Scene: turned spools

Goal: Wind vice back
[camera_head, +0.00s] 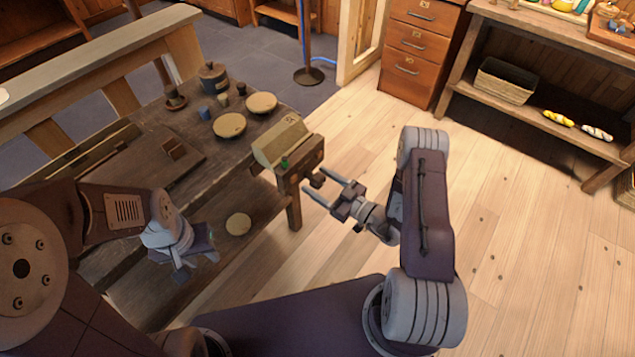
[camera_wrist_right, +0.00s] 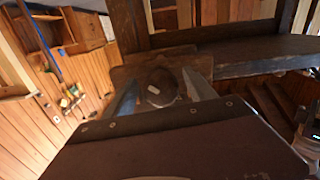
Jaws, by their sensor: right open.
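The vice (camera_head: 300,165) sits at the right end of the dark workbench. Its dark round knob (camera_head: 317,181) sticks out to the right, toward my right gripper (camera_head: 315,179). The right gripper is open, with a finger on either side of the knob. In the right wrist view the knob (camera_wrist_right: 158,88) shows between the two grey fingers, in front of a wooden block (camera_wrist_right: 190,62). Whether the fingers touch it cannot be told. My left gripper (camera_head: 195,266) hangs at the bench's front, away from the vice; its jaw opening is unclear.
On the workbench (camera_head: 190,185) stand a tan slanted box (camera_head: 281,141) near the vice, round tan discs (camera_head: 229,125), and dark cups and pots (camera_head: 212,76). Another tan disc (camera_head: 238,224) lies lower down. Open plank floor (camera_head: 520,240) lies to the right, before a drawer cabinet (camera_head: 418,50) and shelf.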

